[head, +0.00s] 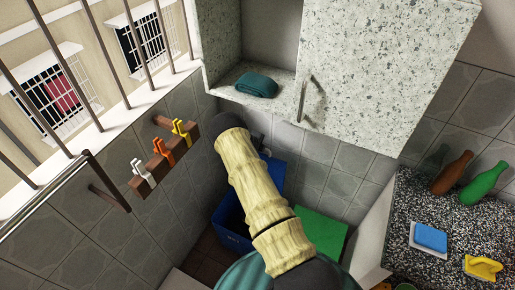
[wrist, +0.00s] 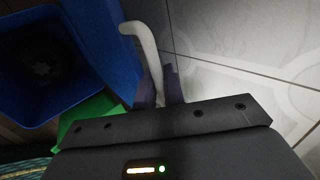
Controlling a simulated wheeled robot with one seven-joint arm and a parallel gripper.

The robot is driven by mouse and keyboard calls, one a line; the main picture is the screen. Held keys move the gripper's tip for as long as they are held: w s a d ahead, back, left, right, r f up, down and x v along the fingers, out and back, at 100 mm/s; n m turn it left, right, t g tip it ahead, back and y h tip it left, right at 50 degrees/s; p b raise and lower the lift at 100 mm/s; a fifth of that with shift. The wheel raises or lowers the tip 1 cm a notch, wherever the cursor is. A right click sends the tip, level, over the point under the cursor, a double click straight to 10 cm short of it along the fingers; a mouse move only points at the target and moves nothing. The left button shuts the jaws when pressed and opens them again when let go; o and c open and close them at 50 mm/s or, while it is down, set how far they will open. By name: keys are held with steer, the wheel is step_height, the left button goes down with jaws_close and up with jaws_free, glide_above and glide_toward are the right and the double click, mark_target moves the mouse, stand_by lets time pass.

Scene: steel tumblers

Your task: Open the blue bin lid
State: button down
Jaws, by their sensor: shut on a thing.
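The blue bin (head: 232,241) stands on the floor, partly behind my arm in the head view. In the wrist view the bin (wrist: 45,121) is at the left, and its dark inside shows. The blue lid (wrist: 103,42) is raised from the opening, near the tiled wall; part of it shows beside my arm in the head view (head: 273,174). A pale curved handle (wrist: 148,42) is at the lid's edge. My gripper (wrist: 160,88) is shut on the handle, which runs down between its dark fingers. The fingers are mostly hidden in the head view.
A green panel (head: 321,232) lies right of my arm. A wall cabinet (head: 385,70) with a folded teal cloth (head: 257,85) hangs above. A hook rack (head: 165,160) is on the left wall. A speckled counter (head: 425,225) with bottles (head: 485,184) is at the right.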

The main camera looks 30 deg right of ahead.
steer(key=shift+w+a, duration=0.1)
steer(key=shift+a, duration=0.05)
steer(key=c, duration=1.8)
jaws_free()
steer(key=shift+d, duration=0.2)
steer(key=b+v, duration=0.2)
steer(key=v, duration=1.5)
steer(key=shift+s+a, duration=0.15)
steer(key=shift+s, duration=0.15)
steer(key=shift+w, duration=0.1)
